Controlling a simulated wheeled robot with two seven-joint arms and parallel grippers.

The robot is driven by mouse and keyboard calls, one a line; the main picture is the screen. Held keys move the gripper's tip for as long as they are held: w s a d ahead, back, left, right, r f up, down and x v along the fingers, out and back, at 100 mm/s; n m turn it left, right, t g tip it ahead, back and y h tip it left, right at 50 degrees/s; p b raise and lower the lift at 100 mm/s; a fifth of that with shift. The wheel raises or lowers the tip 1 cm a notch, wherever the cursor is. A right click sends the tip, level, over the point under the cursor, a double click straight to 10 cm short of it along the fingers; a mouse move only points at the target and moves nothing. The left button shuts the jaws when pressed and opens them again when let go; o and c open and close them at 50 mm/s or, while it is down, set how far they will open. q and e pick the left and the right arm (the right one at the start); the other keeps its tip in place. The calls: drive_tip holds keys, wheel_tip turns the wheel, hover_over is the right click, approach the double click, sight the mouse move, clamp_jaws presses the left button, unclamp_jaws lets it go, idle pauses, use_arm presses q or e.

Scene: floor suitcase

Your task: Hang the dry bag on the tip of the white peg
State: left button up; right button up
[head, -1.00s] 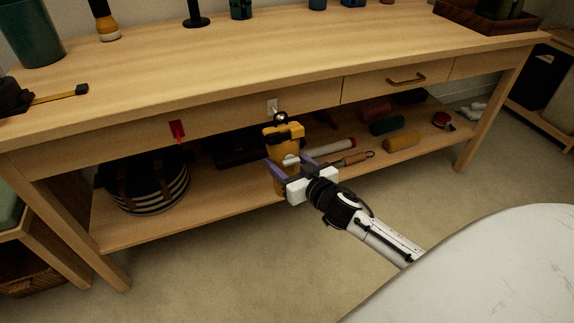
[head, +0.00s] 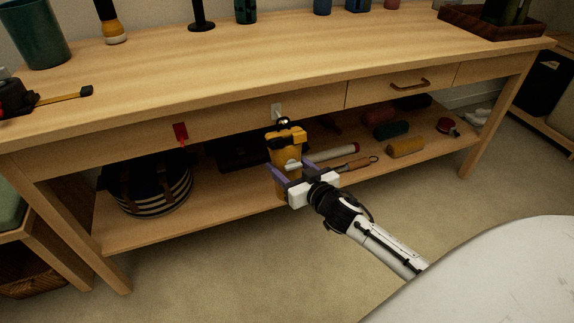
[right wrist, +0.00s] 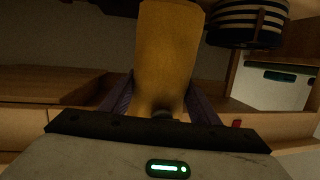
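The yellow dry bag (head: 285,152) with a black top is upright in front of the workbench's front rail. My right gripper (head: 283,172) is shut on it, with purple fingers on both sides; the bag also shows between the fingers in the right wrist view (right wrist: 168,55). The white peg (head: 276,109) sticks out from a pale plate on the rail, just above the bag. A small dark round part lies between peg and bag top; whether it touches the peg I cannot tell. My left gripper is not in view.
A red peg (head: 181,132) is on the rail to the left. A drawer handle (head: 411,84) is to the right. The floor in front is clear.

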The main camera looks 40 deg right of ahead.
drive_tip(key=o, duration=0.5)
drive_tip(key=shift+c, duration=0.2)
drive_tip(key=shift+f, duration=0.1)
drive_tip(key=shift+s, duration=0.35)
use_arm(q)
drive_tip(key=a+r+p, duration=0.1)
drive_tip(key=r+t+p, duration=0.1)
drive_tip(key=p, duration=0.1)
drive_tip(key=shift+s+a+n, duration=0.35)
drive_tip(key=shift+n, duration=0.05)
use_arm(e)
drive_tip(key=v, duration=0.9)
drive_tip(key=shift+s+r, duration=0.25)
drive_tip(key=shift+r, duration=0.05)
drive_tip(key=shift+a, duration=0.1)
